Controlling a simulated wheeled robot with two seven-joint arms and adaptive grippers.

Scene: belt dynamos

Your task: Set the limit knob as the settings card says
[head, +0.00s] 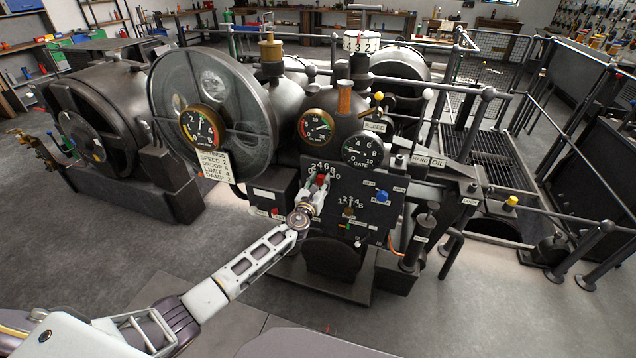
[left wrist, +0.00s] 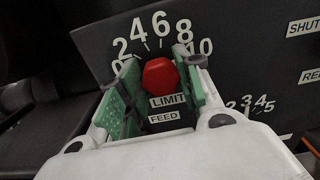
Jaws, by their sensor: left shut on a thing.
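The red limit knob (left wrist: 160,75) sits on the dark panel (head: 345,205) above the label LIMIT, under an arc of numbers from 0 to 10. It also shows small in the head view (head: 321,179). My left gripper (head: 316,190) is shut on it, with green-padded fingers (left wrist: 157,80) on either side in the left wrist view. I cannot make out a pointer on the knob, so its setting is unclear. The settings card (head: 215,166) hangs below the big wheel, with lines for speed, droop, limit and damp; its limit figure is too small to read surely. My right gripper is not in view.
A blue knob (head: 382,196) sits right of the limit knob, and a FEED label (left wrist: 164,117) lies below it. Gauges (head: 316,126) and a yellow-tipped lever (head: 379,97) stand above the panel. Railings (head: 487,95) run at right. The floor (head: 110,240) at front left is clear.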

